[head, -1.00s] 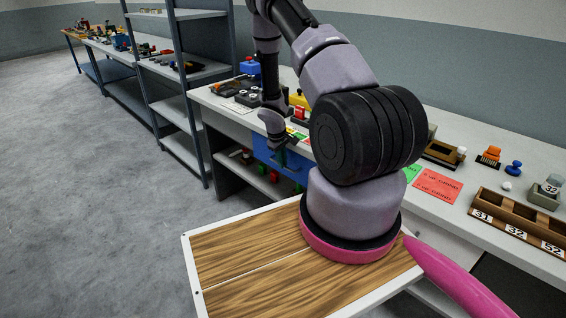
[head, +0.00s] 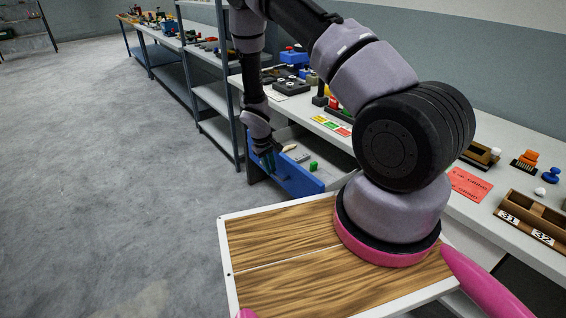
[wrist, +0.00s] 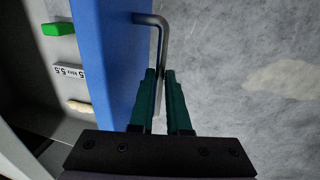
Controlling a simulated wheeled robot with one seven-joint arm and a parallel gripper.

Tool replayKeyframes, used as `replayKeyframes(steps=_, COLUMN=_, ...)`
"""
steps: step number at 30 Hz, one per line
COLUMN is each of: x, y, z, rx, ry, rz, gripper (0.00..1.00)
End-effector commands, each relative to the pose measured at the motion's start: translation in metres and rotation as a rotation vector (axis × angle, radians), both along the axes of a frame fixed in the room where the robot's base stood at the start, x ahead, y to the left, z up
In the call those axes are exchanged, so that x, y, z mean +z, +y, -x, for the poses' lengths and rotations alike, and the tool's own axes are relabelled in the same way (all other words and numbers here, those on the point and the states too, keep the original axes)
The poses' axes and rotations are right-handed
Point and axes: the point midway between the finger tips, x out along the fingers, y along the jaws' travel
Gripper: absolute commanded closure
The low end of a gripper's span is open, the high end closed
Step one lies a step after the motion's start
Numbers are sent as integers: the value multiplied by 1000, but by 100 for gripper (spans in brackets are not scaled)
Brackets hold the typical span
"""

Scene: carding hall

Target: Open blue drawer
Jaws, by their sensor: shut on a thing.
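The blue drawer (head: 300,178) stands pulled out from under the white workbench in the head view, with its inside showing. Its blue front (wrist: 112,50) runs down the wrist view. A grey bar handle (wrist: 152,20) sticks out from that front. My gripper (wrist: 161,72) has dark green fingers, shut on the handle, one finger on each side of the bar. In the head view my gripper (head: 269,160) is at the drawer's front, partly hidden by the wrist. Inside the drawer lie a green block (wrist: 57,29), a labelled grey piece (wrist: 68,72) and a pale piece (wrist: 79,107).
The white workbench (head: 405,160) carries coloured cards, small knobs and a wooden numbered tray (head: 540,222). A grey shelf rack (head: 215,95) stands left of the drawer. The grey floor (head: 120,190) to the left is clear. My wooden-topped base is close to the drawer.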

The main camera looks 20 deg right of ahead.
Motion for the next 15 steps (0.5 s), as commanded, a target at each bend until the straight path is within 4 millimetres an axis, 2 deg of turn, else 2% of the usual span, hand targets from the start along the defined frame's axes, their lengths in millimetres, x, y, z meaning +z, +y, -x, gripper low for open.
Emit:
replayKeyframes(steps=6, x=0, y=20, z=7, rx=-1, ry=0, rz=1, gripper=100)
replayKeyframes(steps=15, x=0, y=25, z=9, rx=-3, ry=0, rz=1, gripper=100)
